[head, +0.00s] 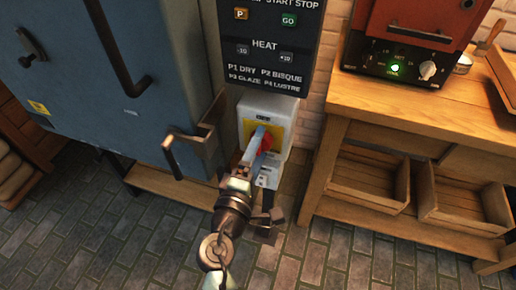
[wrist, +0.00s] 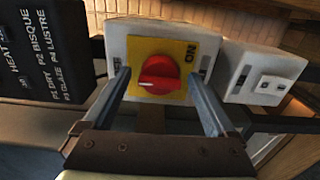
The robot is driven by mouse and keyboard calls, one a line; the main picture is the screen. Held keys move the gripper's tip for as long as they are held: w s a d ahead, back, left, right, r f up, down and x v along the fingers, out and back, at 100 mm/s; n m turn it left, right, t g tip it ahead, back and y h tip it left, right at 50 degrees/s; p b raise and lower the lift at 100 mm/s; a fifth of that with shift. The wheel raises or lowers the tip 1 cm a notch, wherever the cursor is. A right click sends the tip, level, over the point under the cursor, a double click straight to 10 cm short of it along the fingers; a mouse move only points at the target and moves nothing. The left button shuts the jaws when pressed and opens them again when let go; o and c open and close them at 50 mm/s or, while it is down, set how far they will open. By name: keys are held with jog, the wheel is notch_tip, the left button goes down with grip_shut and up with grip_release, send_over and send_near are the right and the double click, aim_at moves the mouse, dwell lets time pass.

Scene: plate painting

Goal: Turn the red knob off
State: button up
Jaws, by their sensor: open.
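The red knob (wrist: 158,70) sits on a yellow plate (wrist: 145,52) on the front of a white switch box (wrist: 116,45). In the wrist view, a white mark on the knob points left. The word ON is printed sideways at the plate's right, and lettering at the left is partly hidden by a finger. My gripper (wrist: 158,74) is open, with one finger on each side of the knob and visible gaps between. In the head view, the knob (head: 266,142) is partly covered by my gripper (head: 261,143).
A control panel (head: 268,45) hangs above the box, beside the blue kiln (head: 120,110) with its handle (head: 185,145). A second white box (wrist: 258,75) stands beside the first. A wooden bench (head: 400,105) with a red unit stands to the right.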

jog(key=b+v, duration=0.1)
jog(key=v, duration=1.2)
jog(key=w+d+r+m+t, duration=0.1)
jog(key=w+r+m, duration=0.25)
jog(key=r, duration=0.65)
jog(key=w+d+r+m+t+y, duration=0.1)
jog(key=w+d+r+m+t, duration=0.1)
jog(key=r+m, duration=0.5)
jog(key=w+d+r+m+t, duration=0.1)
jog(key=w+r+m, duration=0.1)
jog(key=r, duration=1)
jog(key=s+r+m+t+y+p, duration=0.1)
jog(key=s+r+t+y, duration=0.3)
jog(key=r, duration=0.7)
jog(key=s+r+m+t+y+p, duration=0.1)
jog(key=s+r+t, duration=0.1)
jog(key=s+r, duration=0.65)
jog(key=w+r+p, duration=0.3)
jog(key=r+p, duration=1.4)
jog(key=r, duration=0.2)
jog(key=shift+w, duration=0.2)
